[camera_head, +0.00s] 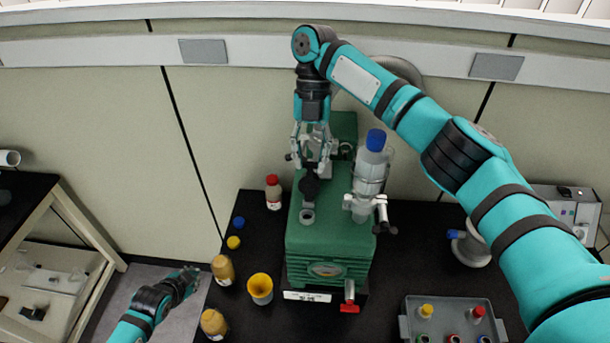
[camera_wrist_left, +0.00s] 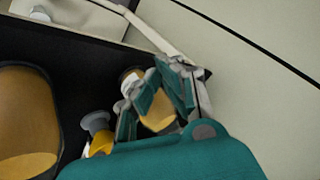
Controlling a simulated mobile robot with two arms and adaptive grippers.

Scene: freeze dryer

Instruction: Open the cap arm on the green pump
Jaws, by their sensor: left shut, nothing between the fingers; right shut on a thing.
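The green pump (camera_head: 330,240) stands on the black bench in the head view. My right gripper (camera_head: 312,165) comes down over its top from behind and is shut on the cap arm. The arm's round black cap (camera_head: 310,186) shows just below the fingers. A grey ring-shaped port (camera_head: 307,216) sits in front of the cap, apart from it and uncovered. The fingers hide most of the cap arm. My left gripper (camera_head: 190,279) is shut and empty at the bench's left edge, away from the pump; its fingers also show in the left wrist view (camera_wrist_left: 158,85).
A clear cylinder with a blue top (camera_head: 371,170) stands on the pump, right of my right gripper. Brown bottles (camera_head: 223,270), a yellow cup (camera_head: 260,288) and a red-capped bottle (camera_head: 273,193) stand left of the pump. A grey tray (camera_head: 408,325) lies at the front right.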

